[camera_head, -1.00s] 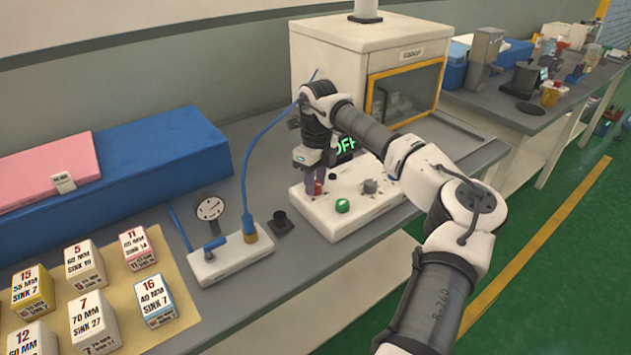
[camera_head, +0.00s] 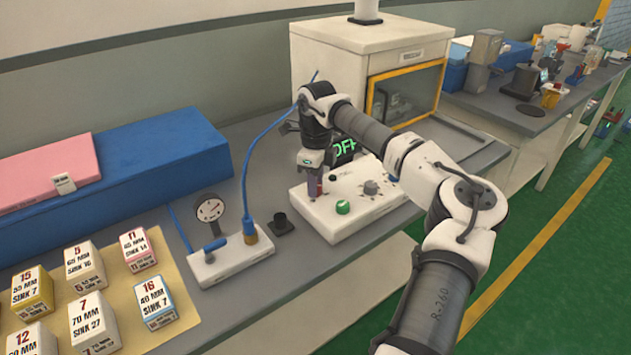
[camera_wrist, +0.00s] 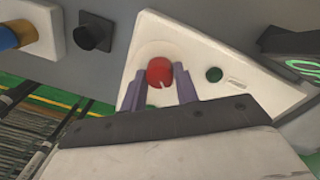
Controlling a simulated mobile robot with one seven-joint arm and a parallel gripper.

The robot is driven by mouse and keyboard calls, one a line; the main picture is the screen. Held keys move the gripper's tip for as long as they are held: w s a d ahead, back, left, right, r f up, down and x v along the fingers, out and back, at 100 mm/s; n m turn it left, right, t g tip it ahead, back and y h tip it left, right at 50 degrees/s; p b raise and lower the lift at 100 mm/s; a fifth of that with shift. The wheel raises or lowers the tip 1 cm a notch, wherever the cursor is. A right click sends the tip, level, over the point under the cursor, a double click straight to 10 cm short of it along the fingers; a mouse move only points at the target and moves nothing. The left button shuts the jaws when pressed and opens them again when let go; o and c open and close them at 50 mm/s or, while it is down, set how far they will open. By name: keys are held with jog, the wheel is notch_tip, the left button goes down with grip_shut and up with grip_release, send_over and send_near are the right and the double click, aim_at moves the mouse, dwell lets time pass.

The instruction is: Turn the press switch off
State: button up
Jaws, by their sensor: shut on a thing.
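The press switch is a white control box (camera_head: 322,222) on the grey bench, with a green button (camera_head: 343,207), a grey knob (camera_head: 371,187) and a display (camera_head: 343,150) that shows "OFF" in green. My gripper (camera_head: 315,190) points down at the left part of the box. In the wrist view my gripper (camera_wrist: 160,85) has its two purple fingers on either side of a red knob (camera_wrist: 160,71), shut on it. The red knob is mostly hidden by the fingers in the head view.
A white gauge unit (camera_head: 230,262) with a blue hose stands to the left, with a small black holder (camera_head: 281,223) between it and the box. A white cabinet (camera_head: 330,70) stands behind. Labelled blocks (camera_head: 92,318) and a blue mattress block (camera_head: 150,165) are at the left.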

jog(key=o, duration=1)
jog(key=r, duration=0.4)
jog(key=r+b, duration=0.1)
jog(key=r, duration=0.4)
jog(key=r+b, duration=0.1)
jog(key=r, duration=0.4)
jog(key=shift+w+d, duration=0.1)
jog(key=shift+w, duration=0.15)
jog(key=shift+f, duration=0.1)
